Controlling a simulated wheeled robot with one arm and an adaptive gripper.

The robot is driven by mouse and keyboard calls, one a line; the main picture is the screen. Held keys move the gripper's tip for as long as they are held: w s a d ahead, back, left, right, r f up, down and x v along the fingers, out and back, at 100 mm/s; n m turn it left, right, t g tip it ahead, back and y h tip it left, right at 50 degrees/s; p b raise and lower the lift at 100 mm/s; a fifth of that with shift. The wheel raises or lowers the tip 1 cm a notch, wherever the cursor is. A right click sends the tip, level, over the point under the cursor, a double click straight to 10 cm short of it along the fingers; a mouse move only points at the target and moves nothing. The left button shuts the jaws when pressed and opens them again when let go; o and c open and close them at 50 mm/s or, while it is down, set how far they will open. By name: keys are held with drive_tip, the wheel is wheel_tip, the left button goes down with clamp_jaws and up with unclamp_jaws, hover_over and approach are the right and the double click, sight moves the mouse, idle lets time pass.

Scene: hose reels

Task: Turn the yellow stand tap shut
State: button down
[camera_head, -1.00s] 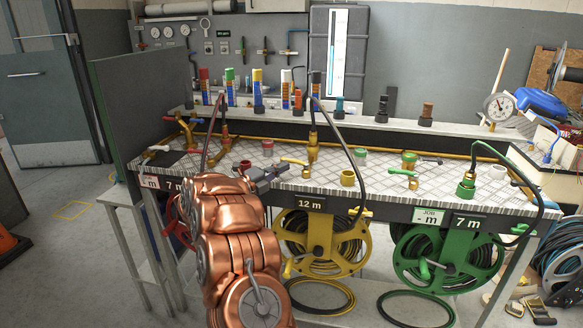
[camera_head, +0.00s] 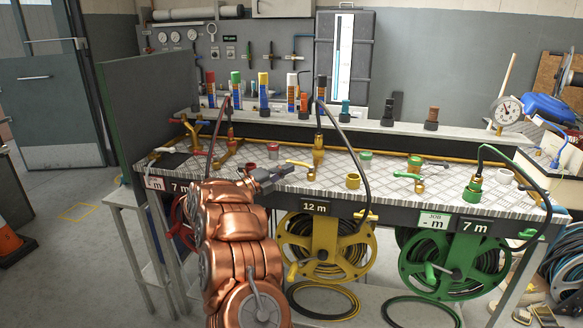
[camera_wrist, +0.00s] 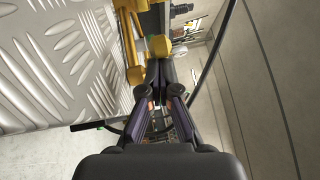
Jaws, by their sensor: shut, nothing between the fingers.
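The yellow stand tap (camera_head: 311,174) stands on the bench top, with a brass body and a yellow lever that points left and slightly up in the head view. In the wrist view the tap's yellow lever (camera_wrist: 159,46) shows a rounded end just past my fingertips, with more yellow parts to its left. My gripper (camera_head: 292,169) is shut and empty, just left of the tap and near the lever's end. It also shows in the wrist view (camera_wrist: 158,72). I cannot tell whether the fingers touch the lever.
A brass hose fitting (camera_head: 318,155) with a black hose stands behind the tap. An open yellow cup (camera_head: 353,181) is to its right, and a green-handled tap (camera_head: 412,178) farther right. The yellow reel (camera_head: 325,245) hangs below the bench front. The bench top (camera_head: 382,187) has free patches.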

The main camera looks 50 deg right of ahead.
drive_tip(key=shift+w+r, duration=0.2)
drive_tip(key=shift+r, duration=0.05)
drive_tip(key=shift+s+a+f+b, duration=0.15)
drive_tip(key=shift+a+f+b, duration=0.1)
drive_tip(key=shift+b, duration=0.2)
drive_tip(key=s+b+v, duration=0.1)
drive_tip(key=b+v, duration=0.2)
drive_tip(key=v, duration=0.9)
drive_tip(key=shift+a+f, duration=0.2)
drive_tip(key=shift+a, duration=0.2)
